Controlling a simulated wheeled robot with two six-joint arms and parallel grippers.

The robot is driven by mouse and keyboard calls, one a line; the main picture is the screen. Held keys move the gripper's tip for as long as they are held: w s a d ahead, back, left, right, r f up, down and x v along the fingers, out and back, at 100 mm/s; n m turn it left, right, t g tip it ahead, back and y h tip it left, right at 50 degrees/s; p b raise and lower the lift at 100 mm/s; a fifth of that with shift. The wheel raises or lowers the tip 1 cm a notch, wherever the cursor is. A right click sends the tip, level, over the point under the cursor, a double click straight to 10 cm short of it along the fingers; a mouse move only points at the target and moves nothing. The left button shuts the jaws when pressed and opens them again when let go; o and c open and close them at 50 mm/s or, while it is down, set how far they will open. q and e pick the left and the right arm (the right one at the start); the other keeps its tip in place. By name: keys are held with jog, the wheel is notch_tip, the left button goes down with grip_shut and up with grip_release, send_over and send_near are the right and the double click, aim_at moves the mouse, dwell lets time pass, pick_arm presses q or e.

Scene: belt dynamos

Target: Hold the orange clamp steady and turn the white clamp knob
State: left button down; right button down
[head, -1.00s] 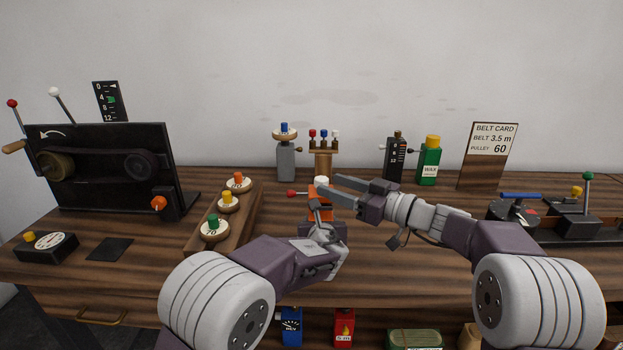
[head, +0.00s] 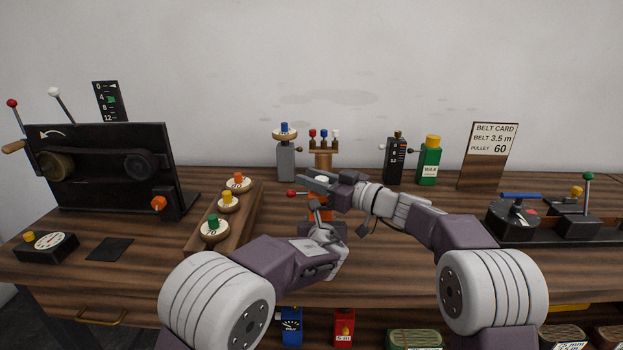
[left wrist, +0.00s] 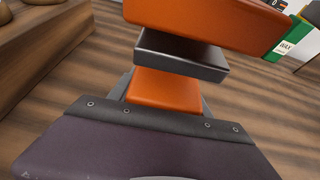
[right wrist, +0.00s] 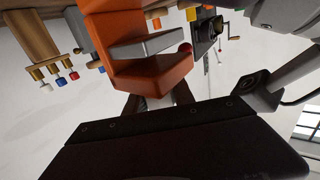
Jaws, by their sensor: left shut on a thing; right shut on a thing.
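The orange clamp (head: 326,215) stands near the middle of the bench, partly covered by my grippers. It shows large in the left wrist view (left wrist: 205,22) and as a C shape in the right wrist view (right wrist: 155,77). My left gripper (head: 317,207) is shut on the clamp's body from the front. My right gripper (head: 315,181) comes in from the right over the clamp's top, shut where the white knob stood. A red-tipped lever (head: 291,193) sticks out to the clamp's left.
A wooden rack (head: 250,212) with knobbed pulleys lies left of the clamp. Behind stand a grey post (head: 286,163), a wooden stand with coloured pegs (head: 323,160) and a green wax bottle (head: 429,163).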

jog(key=n+g, duration=0.1)
jog(key=n+g+y, duration=0.1)
jog(key=g, duration=0.1)
jog(key=n+g+y, duration=0.1)
jog(key=g, duration=0.1)
jog(key=shift+s+a, duration=0.15)
jog(key=shift+s, duration=0.1)
jog(key=shift+s+a+n+g+y, duration=0.1)
jog(key=shift+s+n+g+y, duration=0.15)
jog(key=shift+n+g, duration=0.4)
jog(key=c, duration=1.1)
grip_release()
jog(key=shift+o, duration=0.2)
jog(key=v, duration=1.2)
